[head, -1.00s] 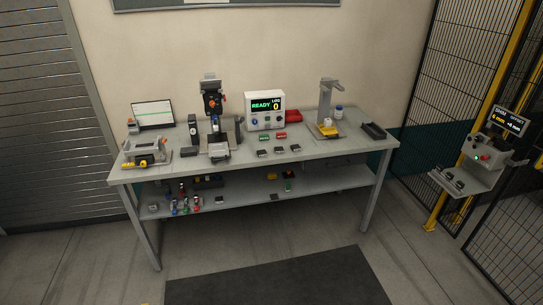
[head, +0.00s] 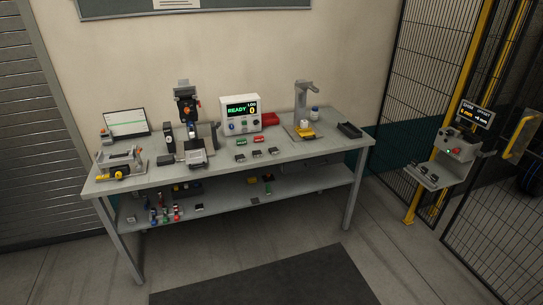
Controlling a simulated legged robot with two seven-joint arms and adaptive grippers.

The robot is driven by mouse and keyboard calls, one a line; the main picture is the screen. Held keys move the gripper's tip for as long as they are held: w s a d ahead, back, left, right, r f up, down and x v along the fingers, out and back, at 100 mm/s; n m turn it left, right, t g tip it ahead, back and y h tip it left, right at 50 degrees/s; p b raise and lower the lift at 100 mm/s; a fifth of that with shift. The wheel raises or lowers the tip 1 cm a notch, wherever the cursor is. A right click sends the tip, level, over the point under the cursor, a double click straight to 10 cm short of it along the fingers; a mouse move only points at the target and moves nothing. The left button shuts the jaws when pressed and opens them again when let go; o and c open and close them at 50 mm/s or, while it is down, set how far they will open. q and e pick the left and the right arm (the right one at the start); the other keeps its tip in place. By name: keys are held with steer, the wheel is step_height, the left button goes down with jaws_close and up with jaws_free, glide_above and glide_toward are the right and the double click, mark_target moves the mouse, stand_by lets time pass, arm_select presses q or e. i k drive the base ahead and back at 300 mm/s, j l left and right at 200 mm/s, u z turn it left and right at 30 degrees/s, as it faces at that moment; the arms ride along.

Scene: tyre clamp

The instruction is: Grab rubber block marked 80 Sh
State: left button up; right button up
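Three small dark blocks lie in a row near the front edge of the workbench (head: 225,172): a left one (head: 240,157), a middle one (head: 257,153) and a right one (head: 273,150). They look alike, and any marking is too small to read. I cannot tell which block, if any, is marked 80 Sh. Another small dark block (head: 199,207) lies on the lower shelf. Neither of my grippers is in view.
A display box reading READY (head: 241,113) stands behind the blocks. A dark press-like device (head: 187,110) is to their left, a grey stand (head: 301,105) to their right. A console (head: 455,150) stands by the mesh fence. Floor in front is clear, with a dark mat (head: 270,280).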

mark_target(257, 154)
steer(key=i+z, duration=0.45)
steer(key=i+j+z, duration=0.2)
steer(key=z, duration=0.25)
